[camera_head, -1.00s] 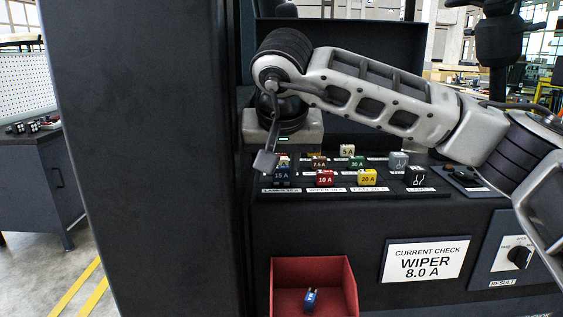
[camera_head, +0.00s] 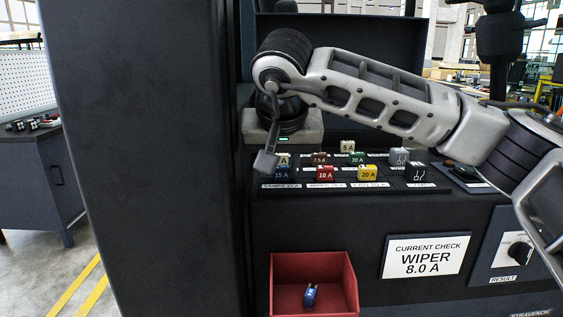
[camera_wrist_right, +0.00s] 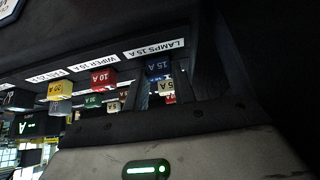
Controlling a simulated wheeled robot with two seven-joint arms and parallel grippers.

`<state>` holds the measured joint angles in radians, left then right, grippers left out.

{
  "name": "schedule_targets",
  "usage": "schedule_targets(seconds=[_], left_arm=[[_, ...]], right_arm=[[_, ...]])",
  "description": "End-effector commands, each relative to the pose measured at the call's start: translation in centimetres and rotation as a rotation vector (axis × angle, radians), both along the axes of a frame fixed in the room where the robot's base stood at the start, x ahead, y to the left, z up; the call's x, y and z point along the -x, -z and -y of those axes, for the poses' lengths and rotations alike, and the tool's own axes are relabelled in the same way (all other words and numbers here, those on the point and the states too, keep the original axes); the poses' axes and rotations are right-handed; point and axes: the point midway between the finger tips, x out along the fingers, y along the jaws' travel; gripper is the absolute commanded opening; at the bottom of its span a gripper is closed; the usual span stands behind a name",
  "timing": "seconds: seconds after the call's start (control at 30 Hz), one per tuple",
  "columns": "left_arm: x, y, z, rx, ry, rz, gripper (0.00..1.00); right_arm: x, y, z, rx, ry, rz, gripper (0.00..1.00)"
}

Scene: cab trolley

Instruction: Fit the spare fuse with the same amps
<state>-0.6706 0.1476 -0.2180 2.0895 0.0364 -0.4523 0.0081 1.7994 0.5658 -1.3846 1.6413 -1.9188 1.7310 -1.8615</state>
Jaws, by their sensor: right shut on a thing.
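My right gripper (camera_head: 268,160) reaches down to the left end of the fuse panel, at the blue 15 A fuse (camera_head: 282,174) by the lamps label. It is shut on that fuse, which shows between the fingers in the right wrist view (camera_wrist_right: 158,66). The fuse appears to sit in its panel place; its prongs are hidden. A second blue fuse (camera_head: 310,294) lies loose in the red bin (camera_head: 352,290); its marking is too small to read. A red 10 A fuse (camera_head: 325,174) sits by the wiper label. My left gripper is not in view.
Yellow 20 A (camera_head: 367,174), green 30 A (camera_head: 357,159), brown 7.5 A (camera_head: 319,159) and pale 5 A (camera_head: 347,147) fuses crowd the panel, with grey and black relays at right. A sign (camera_head: 426,256) reads wiper 8.0 A. A dark pillar (camera_head: 150,160) stands left.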

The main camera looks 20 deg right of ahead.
Motion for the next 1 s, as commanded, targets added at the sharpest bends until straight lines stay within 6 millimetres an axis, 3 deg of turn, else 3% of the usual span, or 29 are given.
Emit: schedule_targets(seconds=[0.07, 0.1, 0.17, 0.57, 1.0], left_arm=[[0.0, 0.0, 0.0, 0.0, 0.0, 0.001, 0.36], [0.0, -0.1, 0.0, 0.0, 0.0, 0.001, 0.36], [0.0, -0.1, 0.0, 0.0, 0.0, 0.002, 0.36], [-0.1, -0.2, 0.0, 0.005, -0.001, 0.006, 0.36], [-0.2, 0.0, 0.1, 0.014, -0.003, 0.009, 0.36]], right_arm=[[0.0, 0.0, 0.0, 0.0, 0.0, 0.0, 0.05], [0.0, 0.0, 0.0, 0.0, 0.0, 0.0, 0.37], [0.0, 0.0, 0.0, 0.0, 0.0, 0.0, 0.52], [0.3, -0.6, -0.1, -0.001, -0.001, 0.001, 0.52], [5.4, -8.9, -1.7, 0.0, -0.001, 0.005, 0.52]])
